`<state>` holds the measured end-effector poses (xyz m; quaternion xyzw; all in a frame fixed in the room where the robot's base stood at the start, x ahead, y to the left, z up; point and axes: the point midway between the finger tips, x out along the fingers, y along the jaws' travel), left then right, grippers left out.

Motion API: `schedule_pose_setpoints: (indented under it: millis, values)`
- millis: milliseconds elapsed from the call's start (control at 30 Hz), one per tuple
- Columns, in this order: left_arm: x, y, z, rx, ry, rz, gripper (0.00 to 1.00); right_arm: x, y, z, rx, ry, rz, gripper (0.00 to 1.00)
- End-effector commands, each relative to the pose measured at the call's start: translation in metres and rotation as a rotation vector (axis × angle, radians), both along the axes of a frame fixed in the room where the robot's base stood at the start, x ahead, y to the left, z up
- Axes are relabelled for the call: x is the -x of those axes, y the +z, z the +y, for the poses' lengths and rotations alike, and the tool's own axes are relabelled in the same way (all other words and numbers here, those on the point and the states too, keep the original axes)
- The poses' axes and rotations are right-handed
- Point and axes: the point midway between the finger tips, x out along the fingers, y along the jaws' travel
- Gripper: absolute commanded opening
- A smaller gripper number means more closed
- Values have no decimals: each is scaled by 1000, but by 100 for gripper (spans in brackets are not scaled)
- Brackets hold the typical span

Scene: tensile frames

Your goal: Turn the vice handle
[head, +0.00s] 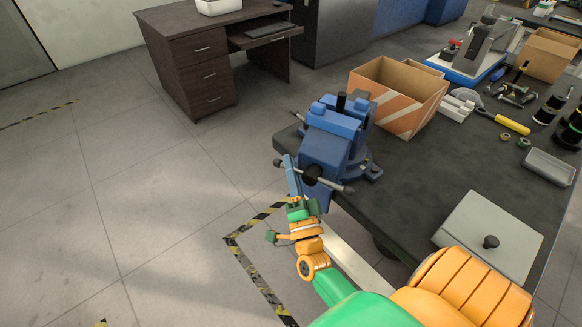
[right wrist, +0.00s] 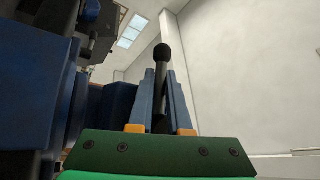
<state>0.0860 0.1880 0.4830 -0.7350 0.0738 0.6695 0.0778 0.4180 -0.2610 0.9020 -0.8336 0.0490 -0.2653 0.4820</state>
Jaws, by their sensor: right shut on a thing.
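A blue bench vice (head: 330,140) is mounted at the left corner of the dark workbench. Its grey bar handle (head: 333,186) passes through the round screw head at the front, with a dark knob at each end. My right gripper (head: 289,165) is at the left end of the handle, with its fingers pointing up. In the right wrist view, the fingers (right wrist: 162,95) are closed around the handle's bar (right wrist: 160,80), and the black end knob (right wrist: 161,50) sticks out beyond the tips. The vice body (right wrist: 40,85) fills the left of that view. My left gripper is not in view.
The workbench (head: 420,190) holds an open cardboard box (head: 400,92) behind the vice, a grey plate with a knob (head: 488,238), a yellow-handled tool (head: 513,125) and a small tray (head: 549,167). A dark desk (head: 205,60) stands further back. The floor left of the vice is clear.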

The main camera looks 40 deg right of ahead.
Motion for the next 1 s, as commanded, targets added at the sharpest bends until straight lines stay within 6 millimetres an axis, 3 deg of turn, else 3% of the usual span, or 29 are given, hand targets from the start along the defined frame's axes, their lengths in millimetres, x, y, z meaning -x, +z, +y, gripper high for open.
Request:
schedule_pose_setpoints:
  millis: [567,667,900,1000]
  values:
    - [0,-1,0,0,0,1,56,0,-1,0,-1,1,0,0]
    - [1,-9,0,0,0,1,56,0,-3,0,-12,1,-25,0]
    - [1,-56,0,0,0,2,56,0,2,0,-102,1,-236,0]
    - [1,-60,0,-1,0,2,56,1,12,0,-127,1,-292,0]
